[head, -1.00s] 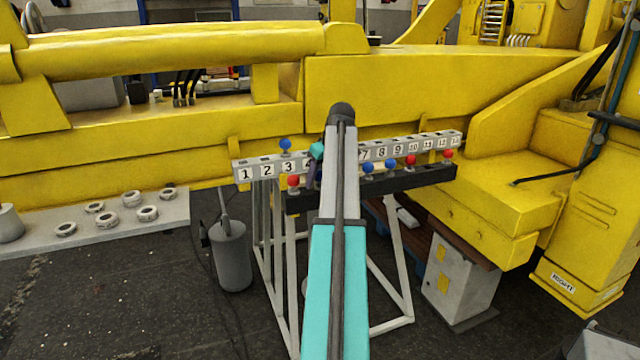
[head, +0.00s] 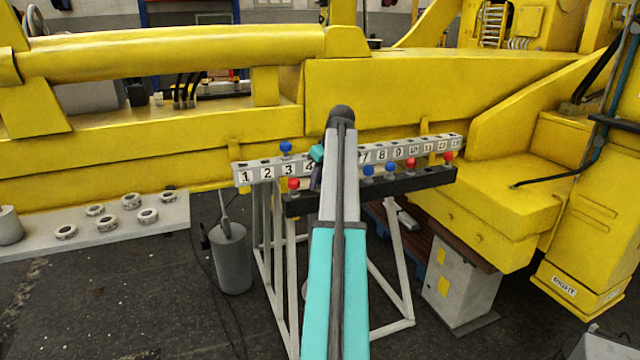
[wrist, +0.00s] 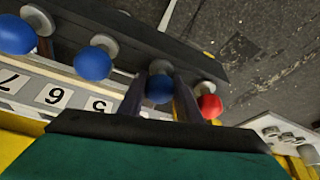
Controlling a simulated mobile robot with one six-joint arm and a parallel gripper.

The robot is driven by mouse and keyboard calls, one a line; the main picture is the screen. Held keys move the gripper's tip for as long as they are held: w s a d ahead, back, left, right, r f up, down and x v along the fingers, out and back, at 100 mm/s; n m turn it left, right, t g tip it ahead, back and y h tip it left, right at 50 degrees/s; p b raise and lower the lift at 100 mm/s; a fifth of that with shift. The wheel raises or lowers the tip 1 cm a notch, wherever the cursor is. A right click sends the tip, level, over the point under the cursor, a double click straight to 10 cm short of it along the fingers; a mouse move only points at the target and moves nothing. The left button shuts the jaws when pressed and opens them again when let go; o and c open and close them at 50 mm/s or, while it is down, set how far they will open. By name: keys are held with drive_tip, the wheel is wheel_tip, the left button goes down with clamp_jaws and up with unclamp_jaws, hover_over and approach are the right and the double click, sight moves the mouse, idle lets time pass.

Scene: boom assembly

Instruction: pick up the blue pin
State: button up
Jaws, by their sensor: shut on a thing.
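My gripper (wrist: 160,82) is shut on a blue pin (wrist: 159,90), whose round head sits between the two dark fingers in the wrist view. The held pin lines up with the other pins along the black rack (head: 430,178); I cannot tell whether it is still seated. In the head view my arm hides this pin, and only part of my gripper (head: 316,177) shows at the arm's left. Two more blue pins (wrist: 92,63) (wrist: 15,34) stand to its left in the wrist view. Another blue pin (head: 285,147) stands by number 3 on the numbered rail.
A red pin (wrist: 210,106) stands close to the right finger. More red pins (head: 411,163) stand at the rack's right. The grey numbered rail (head: 242,177) runs behind the black rack, with the yellow boom (head: 400,90) behind. Several metal rings (head: 131,201) lie on a plate at left.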

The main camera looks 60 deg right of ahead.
wheel_tip(320, 180, up, 10)
drive_tip(key=shift+f+b, duration=0.1)
drive_tip(key=shift+b, duration=0.9)
wheel_tip(320, 180, up, 8)
drive_tip(key=p, duration=0.4)
drive_tip(key=shift+f, duration=0.15)
idle(1.3)
idle(0.3)
